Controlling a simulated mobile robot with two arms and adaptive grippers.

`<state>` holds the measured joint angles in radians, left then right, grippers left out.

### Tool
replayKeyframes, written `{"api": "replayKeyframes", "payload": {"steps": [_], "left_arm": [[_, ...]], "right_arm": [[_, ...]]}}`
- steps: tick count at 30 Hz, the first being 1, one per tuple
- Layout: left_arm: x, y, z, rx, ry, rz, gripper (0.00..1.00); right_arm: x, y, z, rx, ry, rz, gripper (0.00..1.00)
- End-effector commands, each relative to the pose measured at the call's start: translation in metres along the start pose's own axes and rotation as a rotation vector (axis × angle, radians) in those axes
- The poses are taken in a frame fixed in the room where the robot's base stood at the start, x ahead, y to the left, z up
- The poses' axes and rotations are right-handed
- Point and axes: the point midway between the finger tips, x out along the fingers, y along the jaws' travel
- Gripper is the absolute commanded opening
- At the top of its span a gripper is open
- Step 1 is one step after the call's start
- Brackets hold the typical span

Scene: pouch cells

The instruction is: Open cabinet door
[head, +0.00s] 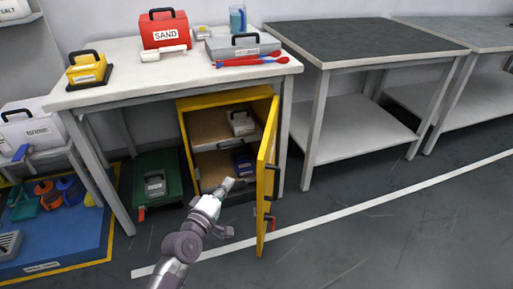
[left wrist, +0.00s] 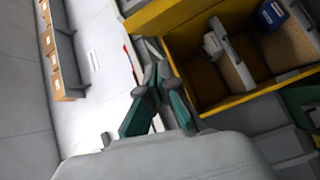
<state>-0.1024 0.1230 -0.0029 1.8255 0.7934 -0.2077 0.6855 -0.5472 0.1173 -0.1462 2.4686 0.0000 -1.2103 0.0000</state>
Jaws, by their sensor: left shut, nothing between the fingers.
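The yellow cabinet (head: 184,138) stands under the white table, and its shelves show inside. Its yellow door (head: 267,165) stands wide open, swung out toward me on the right side. A red handle (head: 270,222) shows low on the door's outer side. My left gripper (head: 229,183) is shut and empty in front of the cabinet opening, left of the door; I cannot tell its exact distance from either. In the left wrist view my shut gripper (left wrist: 157,72) points toward the cabinet's yellow edge (left wrist: 178,14), with the open interior to its right. My right gripper is not in view.
A white-labelled box (head: 241,122) and a blue box (head: 243,162) sit inside the cabinet. A green bin (head: 158,164) stands left of it. The white table (head: 112,62) holds a red SAND case (head: 165,30). Floor right of the door is clear.

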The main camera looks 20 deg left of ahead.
Motion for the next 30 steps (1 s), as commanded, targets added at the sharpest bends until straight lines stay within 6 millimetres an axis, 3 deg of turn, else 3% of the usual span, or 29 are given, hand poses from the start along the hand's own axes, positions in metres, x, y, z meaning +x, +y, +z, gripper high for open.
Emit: {"api": "replayKeyframes", "payload": {"steps": [4,9,14,23,26,30], "left_arm": [[-0.013,0.014,-0.017,-0.155,0.006,0.007,0.0],[-0.015,0.016,-0.024,-0.224,0.008,0.013,0.0],[0.001,0.016,-0.024,-0.229,0.008,0.015,0.0],[0.064,0.017,-0.023,-0.228,0.007,0.016,0.0],[0.084,0.016,-0.024,-0.227,0.007,0.016,0.0],[0.089,0.022,-0.002,-0.229,0.006,0.013,0.0]], "right_arm": [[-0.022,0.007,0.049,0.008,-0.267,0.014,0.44],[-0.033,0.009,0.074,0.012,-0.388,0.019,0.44],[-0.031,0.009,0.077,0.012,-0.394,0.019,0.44],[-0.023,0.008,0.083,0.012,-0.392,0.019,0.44],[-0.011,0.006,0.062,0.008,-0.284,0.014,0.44],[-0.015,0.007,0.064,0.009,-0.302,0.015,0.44]]}}
